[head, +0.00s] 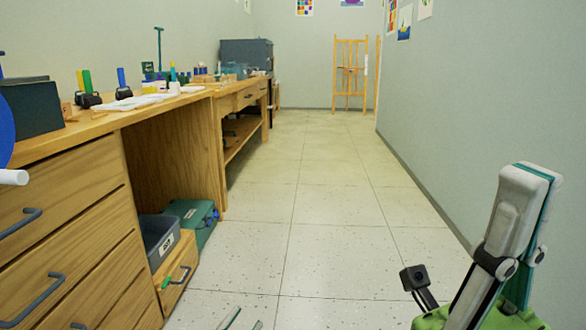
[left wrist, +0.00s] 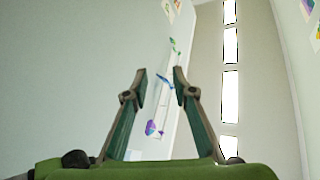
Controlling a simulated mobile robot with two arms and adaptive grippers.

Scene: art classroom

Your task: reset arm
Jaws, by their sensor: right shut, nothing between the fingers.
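My right gripper (head: 532,174) stands at the lower right of the head view, its white and teal fingers together and pointing up above a green body. Nothing shows between them. My left gripper (head: 243,320) shows only as two fingertips at the bottom edge of the head view, apart from each other. In the left wrist view the left gripper (left wrist: 159,70) has its two fingers spread with an empty gap, in front of walls and tall windows. The rest of the left arm is hidden below the head view.
A wooden desk (head: 171,108) with drawers and art supplies runs along the left. An easel (head: 350,75) stands at the far end. The tiled floor (head: 320,200) between desk and right wall is clear.

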